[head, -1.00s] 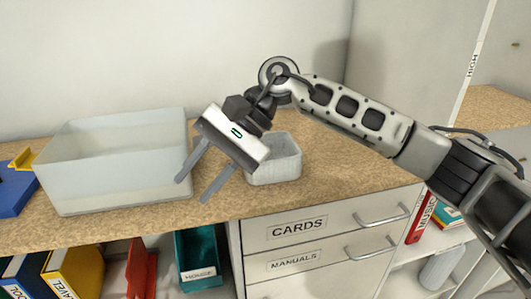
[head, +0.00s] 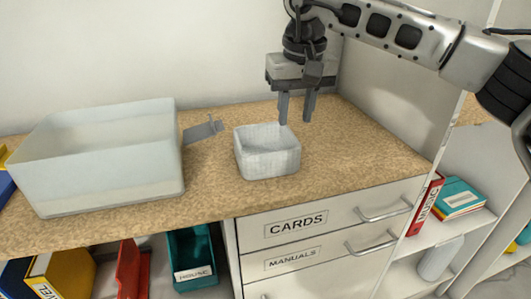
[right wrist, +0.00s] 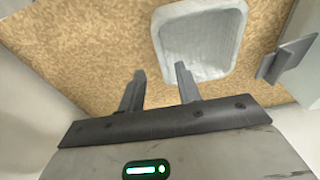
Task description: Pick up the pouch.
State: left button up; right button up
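I cannot make out a pouch for certain. A small flat grey piece (head: 203,130) sits beside the right end of a translucent bin; it also shows at the right of the right wrist view (right wrist: 287,58). A small whitish woven-looking basket (head: 267,158) stands on the wooden counter, and its inside looks empty in the right wrist view (right wrist: 203,45). My right gripper (head: 297,112) is open and empty, fingers pointing down, above the counter behind and right of the basket. In the right wrist view its fingertips (right wrist: 160,72) are apart with only counter between them. My left gripper is not in view.
The large translucent bin (head: 100,165) takes up the counter's left part. The counter (head: 360,150) is clear to the right of the basket. Below are drawers labelled CARDS (head: 300,224) and MANUALS, binders, a teal HOUSE box (head: 192,250), and a shelf at right.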

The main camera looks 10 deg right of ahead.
aim_at(292, 133)
jog(key=shift+w+a+f, duration=0.1)
jog(key=shift+w+f, duration=0.15)
jog(key=shift+f, duration=1.3)
jog(key=shift+w+f, duration=0.2)
jog(key=shift+f, duration=1.35)
grip_shut()
